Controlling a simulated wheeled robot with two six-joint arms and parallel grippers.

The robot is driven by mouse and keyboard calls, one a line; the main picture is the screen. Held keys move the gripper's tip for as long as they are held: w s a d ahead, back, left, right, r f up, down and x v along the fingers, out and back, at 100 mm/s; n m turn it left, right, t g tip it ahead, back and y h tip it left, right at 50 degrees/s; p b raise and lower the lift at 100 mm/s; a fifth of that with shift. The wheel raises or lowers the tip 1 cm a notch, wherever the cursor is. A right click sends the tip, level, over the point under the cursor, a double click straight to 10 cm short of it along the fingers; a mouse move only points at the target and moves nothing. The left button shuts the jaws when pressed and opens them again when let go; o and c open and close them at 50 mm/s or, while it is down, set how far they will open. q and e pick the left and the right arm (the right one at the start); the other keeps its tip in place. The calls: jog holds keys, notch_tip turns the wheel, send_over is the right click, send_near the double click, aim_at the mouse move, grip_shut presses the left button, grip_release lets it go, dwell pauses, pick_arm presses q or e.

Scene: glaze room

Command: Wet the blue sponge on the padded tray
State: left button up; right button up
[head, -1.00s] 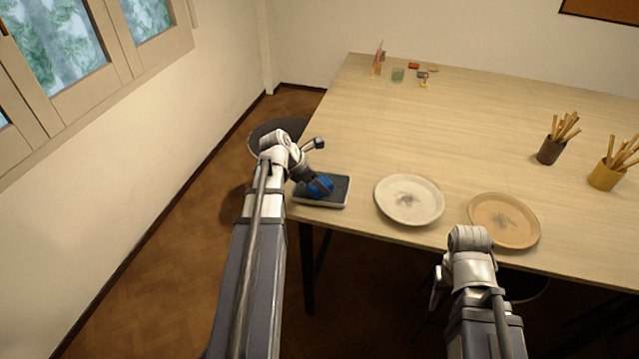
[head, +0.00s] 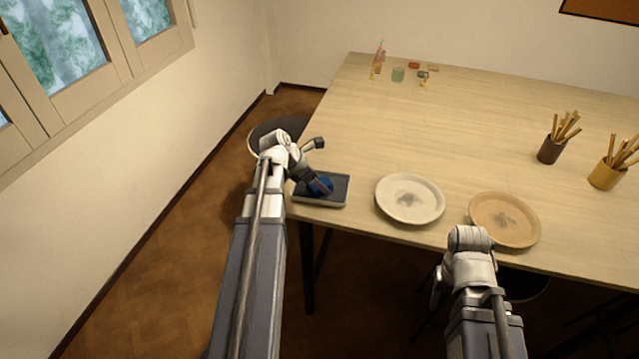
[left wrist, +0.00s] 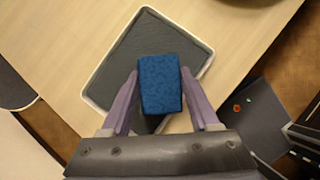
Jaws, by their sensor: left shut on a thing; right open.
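The padded tray (head: 338,203), a shallow pale tray with a dark grey pad, lies at the table's near left corner. It also shows in the left wrist view (left wrist: 118,62). The blue sponge (left wrist: 160,82) is a speckled block between the two fingers of my left gripper (left wrist: 160,100), which is shut on it. In the head view the sponge (head: 321,184) is over the pad, partly hidden by my gripper. I cannot tell whether it touches the pad. My right gripper (head: 438,285) is open and empty by the near table edge, its fingers barely visible.
A white plate (head: 410,215) and a tan plate (head: 518,234) lie right of the tray. Two cups of sticks, one brown (head: 549,152) and one yellow (head: 606,177), stand further right. A green glass (head: 398,75) and small items are at the back. The table's middle is clear.

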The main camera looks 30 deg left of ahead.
pick_arm(q)
jog(key=shift+r, duration=0.1)
dwell(0.5)
notch_tip(320, 180, up, 7)
jog(key=p, duration=0.7)
jog(key=shift+f, duration=0.25)
jog(key=shift+f+b, duration=0.55)
jog(key=shift+b, duration=0.1)
jog(key=shift+r, duration=0.15)
